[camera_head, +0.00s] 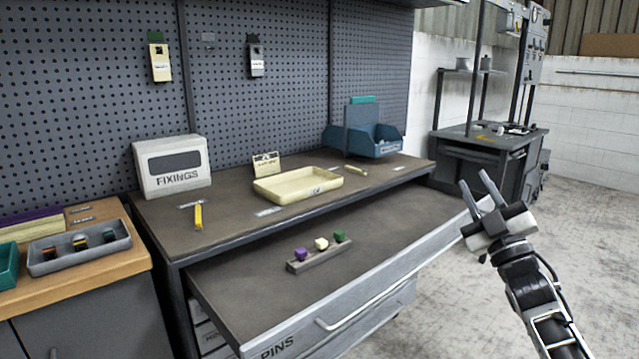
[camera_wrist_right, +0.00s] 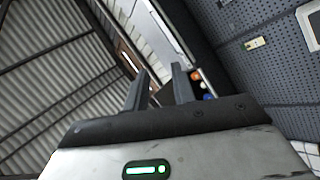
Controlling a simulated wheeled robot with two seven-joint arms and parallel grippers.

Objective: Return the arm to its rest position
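My right gripper (camera_head: 473,190) is raised at the right of the head view, to the right of the open drawer's front, with its two fingers apart and nothing between them. In the right wrist view its fingers (camera_wrist_right: 158,88) also show apart and empty, pointing up toward the roof and wall. My left gripper is not in the head view.
An open drawer (camera_head: 240,290) marked PINS juts out below the workbench, holding a small rack (camera_head: 318,258) with purple, white and green pieces. On the bench are a cream tray (camera_head: 300,187), a FIXINGS box (camera_head: 172,166) and a blue bin (camera_head: 362,138). Floor at right is clear.

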